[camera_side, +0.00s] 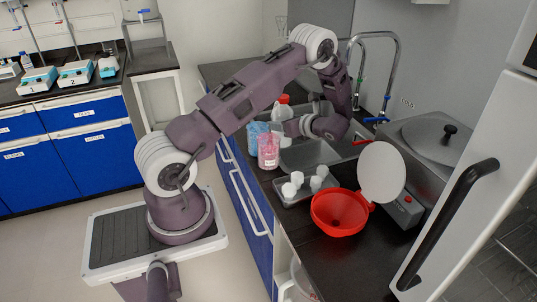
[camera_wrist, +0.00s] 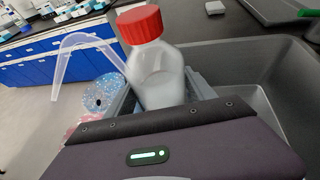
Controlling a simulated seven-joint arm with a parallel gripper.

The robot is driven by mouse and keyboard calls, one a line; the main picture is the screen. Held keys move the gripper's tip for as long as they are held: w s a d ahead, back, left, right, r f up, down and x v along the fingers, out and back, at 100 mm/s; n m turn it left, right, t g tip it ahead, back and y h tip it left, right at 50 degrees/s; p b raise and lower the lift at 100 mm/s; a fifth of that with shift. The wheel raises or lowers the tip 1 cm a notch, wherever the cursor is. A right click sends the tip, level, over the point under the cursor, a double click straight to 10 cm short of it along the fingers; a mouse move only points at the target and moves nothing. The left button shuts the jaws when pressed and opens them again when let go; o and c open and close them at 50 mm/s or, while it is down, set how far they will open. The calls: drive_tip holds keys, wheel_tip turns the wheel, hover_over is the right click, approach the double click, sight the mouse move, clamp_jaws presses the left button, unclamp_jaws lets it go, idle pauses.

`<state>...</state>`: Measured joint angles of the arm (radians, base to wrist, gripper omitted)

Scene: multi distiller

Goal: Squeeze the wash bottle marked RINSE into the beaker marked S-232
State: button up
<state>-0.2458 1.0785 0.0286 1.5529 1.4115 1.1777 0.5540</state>
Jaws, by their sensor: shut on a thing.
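My gripper (camera_wrist: 163,98) is shut on a wash bottle (camera_wrist: 158,72), a whitish translucent bottle with a red cap and a clear bent spout curving to the left in the wrist view. In the side view its red cap (camera_side: 284,99) shows just behind my gripper (camera_side: 292,125). No RINSE marking is readable. A pink container (camera_side: 268,152) with a white label stands on the counter near my gripper. A blue container (camera_side: 256,134) stands beside it, and its speckled blue top (camera_wrist: 98,95) shows below the spout in the wrist view. The labels are too small to read, so I cannot tell which is S-232.
A sink (camera_side: 310,154) lies beside and below my gripper, with a tall tap (camera_side: 397,62) behind. A grey tray (camera_side: 293,200) with several white pieces, a red funnel (camera_side: 340,224) with a raised white lid (camera_side: 381,172) and a steel bath (camera_side: 425,140) occupy the right side.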

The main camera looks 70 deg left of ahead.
sight(286, 105)
drive_tip(key=shift+r, duration=3.05)
